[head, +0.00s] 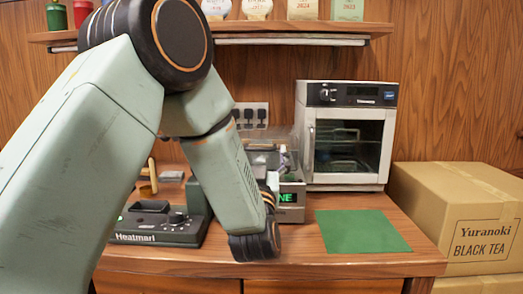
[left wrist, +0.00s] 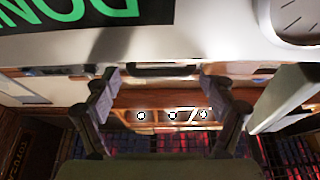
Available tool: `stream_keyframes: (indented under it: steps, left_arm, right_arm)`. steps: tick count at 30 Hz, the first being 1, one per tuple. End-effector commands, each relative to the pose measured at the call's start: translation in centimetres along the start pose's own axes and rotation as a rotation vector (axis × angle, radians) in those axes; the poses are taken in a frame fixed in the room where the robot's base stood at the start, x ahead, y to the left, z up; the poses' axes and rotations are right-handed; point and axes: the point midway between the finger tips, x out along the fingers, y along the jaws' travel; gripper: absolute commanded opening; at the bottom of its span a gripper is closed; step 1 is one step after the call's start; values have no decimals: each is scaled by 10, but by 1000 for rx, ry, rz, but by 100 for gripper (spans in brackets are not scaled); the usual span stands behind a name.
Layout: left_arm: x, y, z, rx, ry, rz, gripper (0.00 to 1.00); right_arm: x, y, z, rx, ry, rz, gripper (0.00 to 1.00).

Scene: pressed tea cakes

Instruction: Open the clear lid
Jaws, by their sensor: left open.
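The machine with the clear lid (head: 285,136) stands on the wooden counter behind my left arm. Its lid is see-through and partly hidden by my arm, so its exact position is hard to tell. The machine's front has a green-lettered display (head: 288,197), which shows upside down in the left wrist view (left wrist: 90,14). My left gripper (left wrist: 158,80) is open with nothing between its fingers, close to the machine's pale front. In the head view its fingers are hidden behind my own wrist. My right gripper is not in view.
A small oven (head: 345,145) stands right of the machine, with a green mat (head: 362,230) in front. A black heater device (head: 155,228) is at the left. Cardboard boxes (head: 465,215) stand at the right. A shelf (head: 300,28) hangs above.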

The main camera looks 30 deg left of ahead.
Motion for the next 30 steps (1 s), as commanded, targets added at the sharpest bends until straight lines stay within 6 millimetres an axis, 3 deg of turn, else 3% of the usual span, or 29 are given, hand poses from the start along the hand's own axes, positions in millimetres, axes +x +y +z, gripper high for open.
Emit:
stream_keyframes:
  steps: [6, 15, 30]
  left_arm:
    - [19, 1, 0, 0, 0, 0, 83]
    - [22, 2, 1, 1, 0, 1, 83]
    - [22, 2, 1, 1, 0, 2, 41]
  right_arm:
    - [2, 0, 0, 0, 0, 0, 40]
    - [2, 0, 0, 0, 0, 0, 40]
    - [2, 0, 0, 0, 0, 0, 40]
